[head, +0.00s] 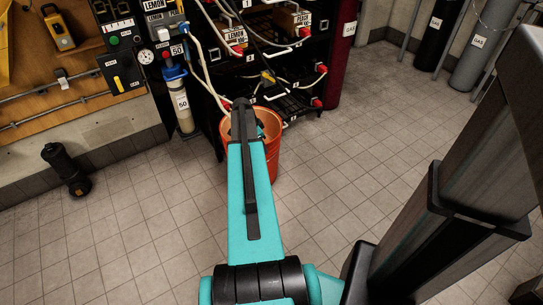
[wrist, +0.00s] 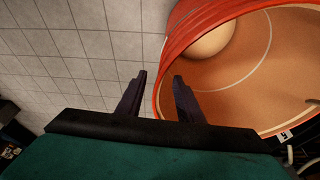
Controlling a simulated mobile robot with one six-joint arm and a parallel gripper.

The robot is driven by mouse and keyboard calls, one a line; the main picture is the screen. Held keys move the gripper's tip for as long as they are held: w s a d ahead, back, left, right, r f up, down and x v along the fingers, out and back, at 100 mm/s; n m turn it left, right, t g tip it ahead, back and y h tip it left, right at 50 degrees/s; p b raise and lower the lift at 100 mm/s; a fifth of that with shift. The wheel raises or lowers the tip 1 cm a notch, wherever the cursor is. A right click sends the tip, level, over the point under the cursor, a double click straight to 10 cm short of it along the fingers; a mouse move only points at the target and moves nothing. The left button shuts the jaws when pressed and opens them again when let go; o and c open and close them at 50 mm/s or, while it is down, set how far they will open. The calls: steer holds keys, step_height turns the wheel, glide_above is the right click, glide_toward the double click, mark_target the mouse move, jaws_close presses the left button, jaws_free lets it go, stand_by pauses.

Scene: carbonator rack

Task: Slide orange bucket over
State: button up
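The orange bucket (head: 268,155) stands on the tiled floor in front of the rack, partly hidden behind my teal arm in the head view. In the wrist view the bucket (wrist: 240,70) fills the right side, with its red-orange rim and wall in sight and a pale round shape inside. My gripper (wrist: 161,78) is open at the bucket's rim. One finger is outside over the floor tiles and the other overlaps the inside of the bucket. I cannot tell whether either finger touches the wall. In the head view the fingers are mostly hidden by my arm.
The black rack (head: 270,80) with boxes, hoses and red connectors stands right behind the bucket. A filter cylinder (head: 180,100) hangs left of it. A dark red cylinder (head: 341,60) stands to the right. A black object (head: 66,169) is on the floor at left. Floor right of the bucket is clear.

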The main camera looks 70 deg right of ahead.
steer(key=shift+p+v, duration=1.55)
steer(key=shift+v, duration=1.25)
